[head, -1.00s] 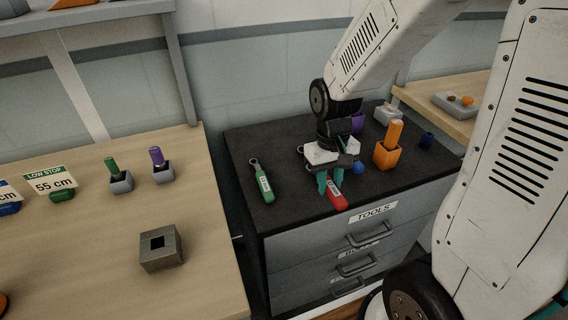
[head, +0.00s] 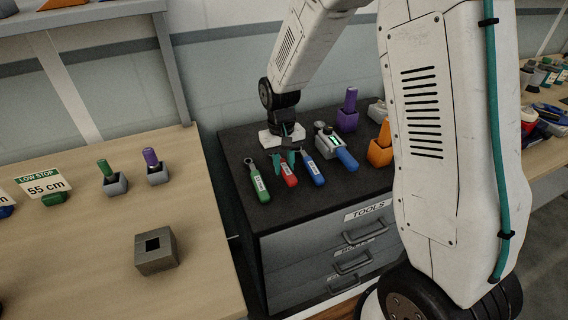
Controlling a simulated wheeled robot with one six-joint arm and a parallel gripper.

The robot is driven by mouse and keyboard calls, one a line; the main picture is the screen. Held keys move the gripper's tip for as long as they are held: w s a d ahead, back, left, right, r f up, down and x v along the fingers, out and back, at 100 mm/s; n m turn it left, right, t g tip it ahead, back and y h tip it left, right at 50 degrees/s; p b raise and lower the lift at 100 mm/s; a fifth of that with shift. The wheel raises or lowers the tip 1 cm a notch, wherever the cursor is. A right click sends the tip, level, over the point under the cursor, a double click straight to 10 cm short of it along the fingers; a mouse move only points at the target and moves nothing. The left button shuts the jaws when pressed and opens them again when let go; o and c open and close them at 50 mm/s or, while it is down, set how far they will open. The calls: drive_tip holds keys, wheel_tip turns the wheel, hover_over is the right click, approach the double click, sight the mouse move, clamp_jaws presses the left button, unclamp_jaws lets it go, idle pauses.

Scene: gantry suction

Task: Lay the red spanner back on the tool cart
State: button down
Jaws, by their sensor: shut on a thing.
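My gripper (head: 283,159) is over the tool cart (head: 238,150), with its teal fingers at the red spanner (head: 289,177). It is shut on the spanner, whose red handle with a white label points toward the cart's front. The spanner's far end is hidden under my gripper. The handle is at or just above the black top; I cannot tell if it touches. It lies between a green spanner (head: 261,187) on the left and a blue spanner (head: 315,175) on the right, apart from both handles.
A grey tool with a blue handle (head: 346,158), a purple block (head: 347,121) and an orange block (head: 379,155) stand to the right on the cart. A wooden bench (head: 80,250) with a grey block (head: 156,252) is at left. The cart's front strip is bare.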

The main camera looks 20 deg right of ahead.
sight(282, 161)
drive_tip(key=shift+f, duration=0.2)
drive_tip(key=c, duration=1.2)
unclamp_jaws()
drive_tip(key=shift+o, duration=0.2)
wheel_tip(282, 161, up, 12)
drive_tip(key=w, duration=0.2)
drive_tip(key=s+d+r+t, duration=0.1)
drive_tip(key=s+d+r, duration=0.1)
drive_tip(key=s+r, duration=0.6)
drive_tip(key=s+d+r+t, duration=0.1)
drive_tip(key=s, duration=0.9)
drive_tip(key=s+r, duration=0.2)
drive_tip(key=s, duration=0.9)
drive_tip(key=shift+s+d+t, duration=0.3)
drive_tip(key=shift+d+t, duration=0.1)
